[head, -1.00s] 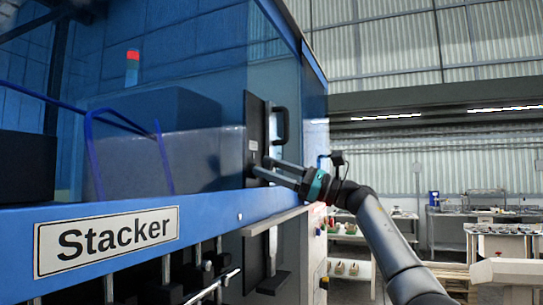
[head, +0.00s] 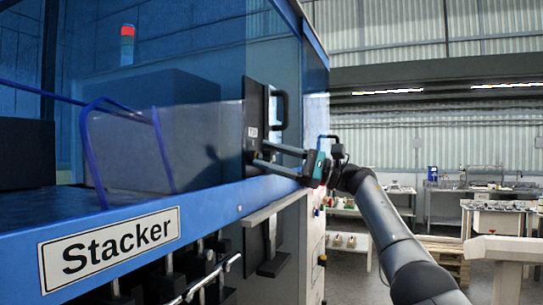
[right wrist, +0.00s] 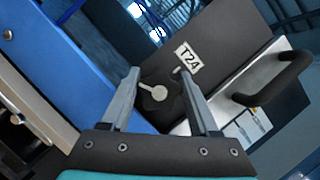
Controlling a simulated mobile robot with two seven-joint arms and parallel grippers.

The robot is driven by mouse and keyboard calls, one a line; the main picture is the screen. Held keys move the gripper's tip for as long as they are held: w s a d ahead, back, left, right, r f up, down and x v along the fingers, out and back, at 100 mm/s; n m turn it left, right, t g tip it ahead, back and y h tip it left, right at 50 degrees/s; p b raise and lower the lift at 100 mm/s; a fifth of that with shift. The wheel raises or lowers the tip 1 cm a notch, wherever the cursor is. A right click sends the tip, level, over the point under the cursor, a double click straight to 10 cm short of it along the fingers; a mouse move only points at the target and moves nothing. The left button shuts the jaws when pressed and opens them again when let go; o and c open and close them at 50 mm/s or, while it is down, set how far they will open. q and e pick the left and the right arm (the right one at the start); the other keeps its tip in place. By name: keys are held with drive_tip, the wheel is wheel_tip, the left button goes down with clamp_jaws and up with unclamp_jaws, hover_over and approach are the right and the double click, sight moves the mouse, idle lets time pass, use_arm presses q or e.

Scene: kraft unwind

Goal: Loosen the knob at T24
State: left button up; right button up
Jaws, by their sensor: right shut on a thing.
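The T24 label (right wrist: 187,57) is a white tag on a dark plate, and it also shows in the head view (head: 252,132). Just below it in the right wrist view is the dark knob (right wrist: 155,92), with a light, round-ended mark on its face. My right gripper (right wrist: 157,73) has its fingers on either side of the knob and is shut on it. In the head view the right gripper (head: 259,155) reaches the plate from the right, and the knob is hard to make out there. My left gripper is not in view.
A black handle (right wrist: 275,82) stands out from the plate close to the right finger. A blue rail with the Stacker sign (head: 110,248) runs along the machine's front. A ledge (head: 275,207) juts out below the gripper. Workbenches stand in the right background.

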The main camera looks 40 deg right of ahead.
drive_tip(key=o, duration=0.9)
drive_tip(key=shift+r, duration=0.1)
drive_tip(key=o, duration=0.3)
drive_tip(key=shift+w+a, duration=0.2)
drive_tip(key=shift+w, duration=0.05)
drive_tip(key=shift+o, duration=0.8)
drive_tip(key=shift+s, duration=0.1)
drive_tip(key=shift+f, duration=0.2)
